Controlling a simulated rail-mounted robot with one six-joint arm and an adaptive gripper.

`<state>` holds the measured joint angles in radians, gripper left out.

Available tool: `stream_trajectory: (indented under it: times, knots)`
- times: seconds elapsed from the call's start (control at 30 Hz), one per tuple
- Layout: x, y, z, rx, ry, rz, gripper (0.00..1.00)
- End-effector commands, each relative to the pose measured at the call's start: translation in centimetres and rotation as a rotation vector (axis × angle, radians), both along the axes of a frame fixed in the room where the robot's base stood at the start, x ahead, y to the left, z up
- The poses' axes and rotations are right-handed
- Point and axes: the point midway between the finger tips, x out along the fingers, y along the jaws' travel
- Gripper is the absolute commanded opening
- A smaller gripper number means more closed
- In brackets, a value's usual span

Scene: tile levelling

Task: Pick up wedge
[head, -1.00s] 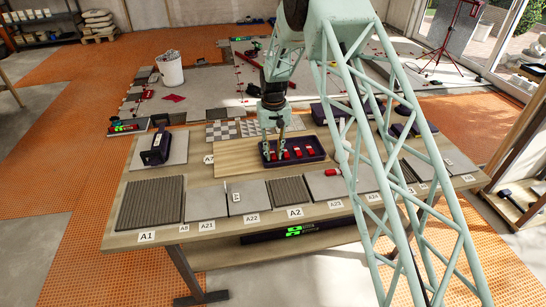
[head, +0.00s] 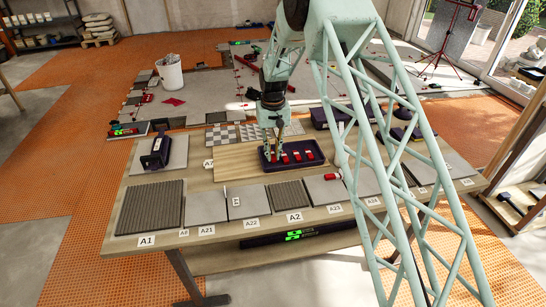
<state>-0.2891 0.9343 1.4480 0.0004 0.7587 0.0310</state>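Several small red wedges, among them one wedge (head: 297,155), lie in a dark tray (head: 322,160) on the wooden board at the middle of the workbench. My gripper (head: 273,157) points down into the left end of the tray. Its two fingers come down at the leftmost wedge, beside the other red wedges. The fingers hide most of that wedge, and the view is too small to tell whether they grip it.
Grey and ribbed tiles, such as tile A1 (head: 150,207), line the bench's front edge. A dark-handled tool (head: 155,152) stands on a tile at the left. The wooden board (head: 230,162) is clear left of the tray.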

Motion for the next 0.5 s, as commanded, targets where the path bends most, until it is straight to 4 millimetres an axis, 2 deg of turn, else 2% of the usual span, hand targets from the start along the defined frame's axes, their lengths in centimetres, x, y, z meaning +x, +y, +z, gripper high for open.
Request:
stream_trajectory:
  times: [0.2,0.5]
  knots:
    - [-0.2,0.0,1.6,0.0,0.001,0.0,0.07]
    - [-2.8,-0.4,1.8,0.0,0.001,0.0,0.07]
